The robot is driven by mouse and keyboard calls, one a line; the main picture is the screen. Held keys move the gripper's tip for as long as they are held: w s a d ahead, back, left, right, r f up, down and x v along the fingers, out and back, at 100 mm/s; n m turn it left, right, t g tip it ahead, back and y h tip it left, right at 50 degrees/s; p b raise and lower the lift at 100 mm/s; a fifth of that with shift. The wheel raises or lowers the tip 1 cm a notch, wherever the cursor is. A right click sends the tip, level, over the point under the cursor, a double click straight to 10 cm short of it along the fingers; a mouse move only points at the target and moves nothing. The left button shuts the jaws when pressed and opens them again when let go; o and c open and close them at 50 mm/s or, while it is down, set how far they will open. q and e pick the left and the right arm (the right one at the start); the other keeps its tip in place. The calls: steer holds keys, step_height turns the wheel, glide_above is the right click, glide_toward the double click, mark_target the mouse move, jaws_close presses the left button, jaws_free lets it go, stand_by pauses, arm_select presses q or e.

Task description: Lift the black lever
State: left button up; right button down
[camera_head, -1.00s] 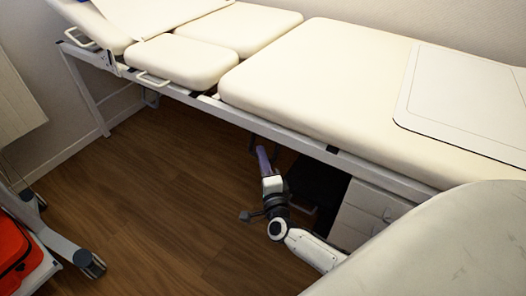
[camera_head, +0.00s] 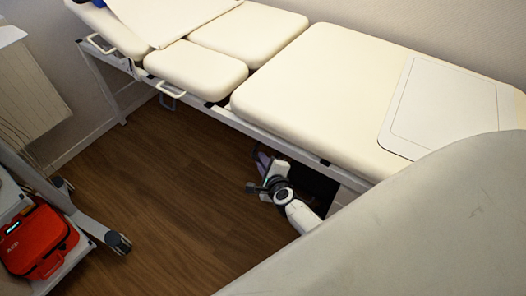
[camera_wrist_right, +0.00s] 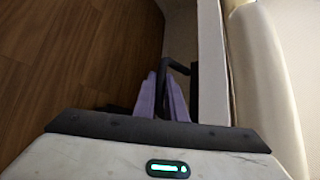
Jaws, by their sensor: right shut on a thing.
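The black lever (camera_wrist_right: 176,67) is a dark bent bar under the edge of the cream treatment table, seen in the right wrist view. My right gripper (camera_wrist_right: 168,82) has purple fingers that are shut on the lever. In the head view my right gripper (camera_head: 261,158) is at the table's near lower edge, with its fingertips partly under the frame. I cannot make out the lever in the head view. My left gripper is not in view.
The padded treatment table (camera_head: 330,90) runs along the wall on a white frame rail (camera_head: 225,115). A large pale rounded surface (camera_head: 430,220) fills the lower right. A red AED case (camera_head: 38,242) sits on a wheeled cart at the left. The wooden floor (camera_head: 170,200) between is clear.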

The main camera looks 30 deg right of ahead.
arm_select(q)
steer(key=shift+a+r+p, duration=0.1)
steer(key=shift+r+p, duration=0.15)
steer(key=shift+p, duration=0.05)
arm_select(e)
steer(key=shift+a+r, duration=0.1)
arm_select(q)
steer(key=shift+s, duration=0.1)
arm_select(e)
steer(key=c, duration=1.8)
jaws_free()
